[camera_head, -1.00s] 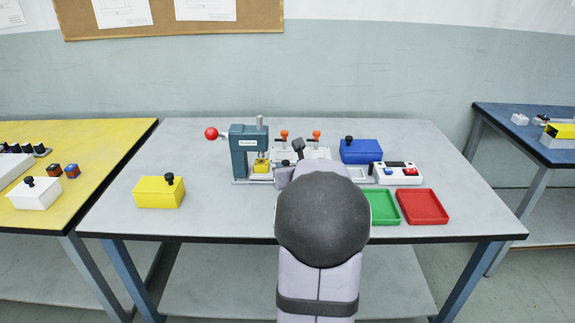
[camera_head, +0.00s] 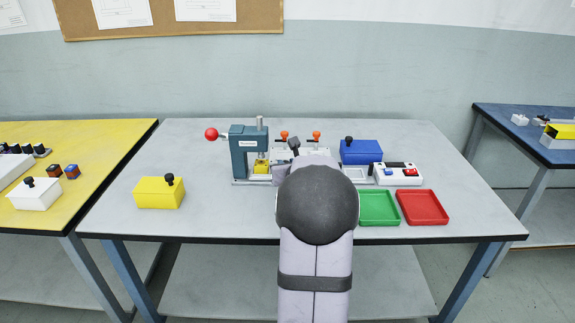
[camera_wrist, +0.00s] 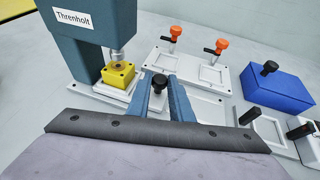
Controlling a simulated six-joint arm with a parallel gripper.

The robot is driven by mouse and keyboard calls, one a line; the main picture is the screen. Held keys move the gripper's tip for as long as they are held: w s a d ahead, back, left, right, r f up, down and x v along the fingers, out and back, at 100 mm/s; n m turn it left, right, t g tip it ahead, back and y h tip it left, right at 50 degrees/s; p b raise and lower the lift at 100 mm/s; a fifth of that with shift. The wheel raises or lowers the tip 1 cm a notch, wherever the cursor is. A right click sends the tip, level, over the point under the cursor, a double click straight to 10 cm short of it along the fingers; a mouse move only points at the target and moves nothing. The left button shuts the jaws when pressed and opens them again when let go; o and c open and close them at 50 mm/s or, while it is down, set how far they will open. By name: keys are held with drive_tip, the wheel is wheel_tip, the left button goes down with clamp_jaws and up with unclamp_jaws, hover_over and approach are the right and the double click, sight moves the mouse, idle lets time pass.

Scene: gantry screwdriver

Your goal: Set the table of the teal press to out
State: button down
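The teal press (camera_head: 243,147) stands at the back of the grey table, with a red ball on its lever. In the wrist view the teal press (camera_wrist: 92,22) carries a label reading Threnholt. A yellow block (camera_wrist: 118,74) sits on the press's pale table (camera_wrist: 103,89), directly under the spindle. My gripper (camera_wrist: 159,84) is right of the block, its two blue-grey fingers apart. A black knob (camera_wrist: 159,81) shows between the fingertips; whether they touch it is unclear. In the head view my arm covers my fingers.
Two fixtures with orange-topped clamps (camera_wrist: 222,44) stand behind. A blue box (camera_wrist: 278,88) with a black knob is to the right. The head view shows a button box (camera_head: 398,174), green tray (camera_head: 378,207), red tray (camera_head: 423,207) and yellow box (camera_head: 159,193).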

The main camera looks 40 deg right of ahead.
drive_tip(key=s+d+p, duration=0.2)
drive_tip(key=s+d, duration=0.5)
drive_tip(key=shift+s+d, duration=0.25)
drive_tip(key=c, duration=1.6)
unclamp_jaws()
drive_tip(key=shift+o, duration=0.2)
drive_tip(key=shift+r, duration=0.1)
drive_tip(key=shift+v, duration=3.65)
